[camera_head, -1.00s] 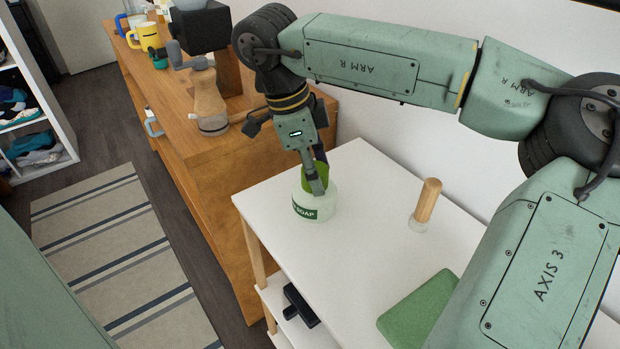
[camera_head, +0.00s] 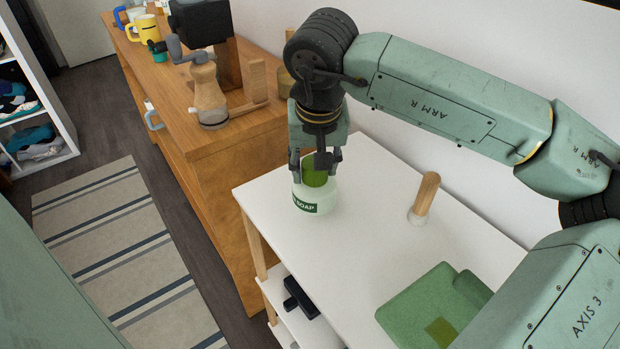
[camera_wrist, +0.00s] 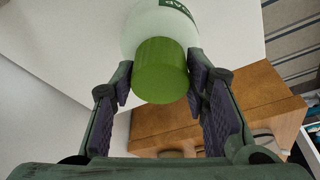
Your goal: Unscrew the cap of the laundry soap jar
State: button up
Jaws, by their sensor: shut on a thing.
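The laundry soap jar (camera_head: 318,200) stands on the white table's far left corner, a pale round jar with a green "SOAP" label. Its green cap (camera_head: 315,176) sits on top. My gripper (camera_head: 311,163) reaches down from above with its fingers on either side of the cap, shut on it. In the wrist view the cap (camera_wrist: 160,72) shows between the two dark finger pads, with the jar (camera_wrist: 158,28) behind it. The fingers partly hide the cap in the head view.
A wooden-handled tool (camera_head: 425,195) stands on the white table (camera_head: 365,240), right of the jar. A green tray-like object (camera_head: 410,305) lies near the front. A wooden cabinet (camera_head: 235,165) with a grinder (camera_head: 208,95) and mugs stands behind left. The table's middle is clear.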

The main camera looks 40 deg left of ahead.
jog(key=shift+n, duration=1)
jog(key=o, duration=1.5)
